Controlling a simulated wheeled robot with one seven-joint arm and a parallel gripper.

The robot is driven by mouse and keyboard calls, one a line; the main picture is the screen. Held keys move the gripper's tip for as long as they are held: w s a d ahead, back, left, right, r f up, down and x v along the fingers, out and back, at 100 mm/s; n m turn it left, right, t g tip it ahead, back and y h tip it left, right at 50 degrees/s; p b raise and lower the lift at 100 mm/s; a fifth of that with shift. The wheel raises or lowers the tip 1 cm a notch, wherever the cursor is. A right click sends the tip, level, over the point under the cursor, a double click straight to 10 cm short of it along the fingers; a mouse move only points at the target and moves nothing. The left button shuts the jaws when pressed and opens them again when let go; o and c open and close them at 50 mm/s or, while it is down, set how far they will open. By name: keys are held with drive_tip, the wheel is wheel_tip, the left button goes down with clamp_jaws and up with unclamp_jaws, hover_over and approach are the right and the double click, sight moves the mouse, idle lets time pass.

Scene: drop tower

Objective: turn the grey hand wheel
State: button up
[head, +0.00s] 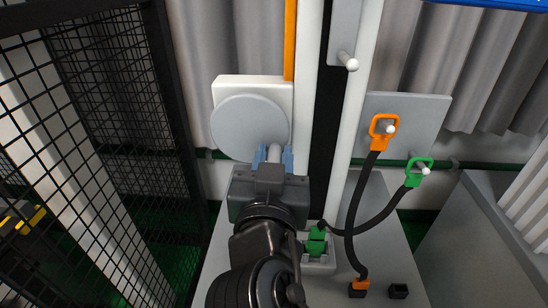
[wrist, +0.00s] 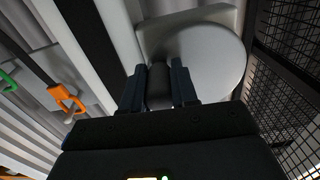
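The grey hand wheel (head: 245,122) is a round disc on a white square plate, left of the white column in the head view. In the wrist view the wheel (wrist: 215,62) fills the upper right. Its grey crank handle (head: 274,151) sticks out at the lower right of the disc in the head view. My gripper (head: 274,157) has its blue fingers on both sides of this handle, and they appear to touch it. In the wrist view the handle (wrist: 159,86) shows dark between the fingers, with no clear gap. The handle's outer end is hidden by my gripper.
A black mesh fence (head: 95,150) stands close on the left. On the right, an orange connector (head: 379,128) and a green connector (head: 414,174) hang on pegs of a grey panel (head: 430,110), with black cables below. A green plug block (head: 317,242) sits beside my arm.

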clamp_jaws()
drive_tip(key=shift+r, duration=0.1)
drive_tip(key=shift+d+r+n+p, duration=0.15)
drive_tip(key=shift+r+n+p, duration=0.2)
drive_tip(key=shift+n+p, duration=0.3)
drive_tip(key=shift+d+r+n+p, duration=0.15)
drive_tip(key=shift+r+n+p, duration=0.25)
drive_tip(key=shift+n, duration=0.45)
drive_tip(key=shift+r+n+p, duration=0.2)
drive_tip(key=shift+n+p, duration=0.3)
drive_tip(key=shift+n, duration=0.15)
drive_tip(key=shift+r+n+p, duration=0.2)
drive_tip(key=shift+n+p, duration=0.25)
drive_tip(key=shift+n, duration=0.2)
drive_tip(key=o, duration=0.5)
unclamp_jaws()
drive_tip(key=shift+o, duration=0.2)
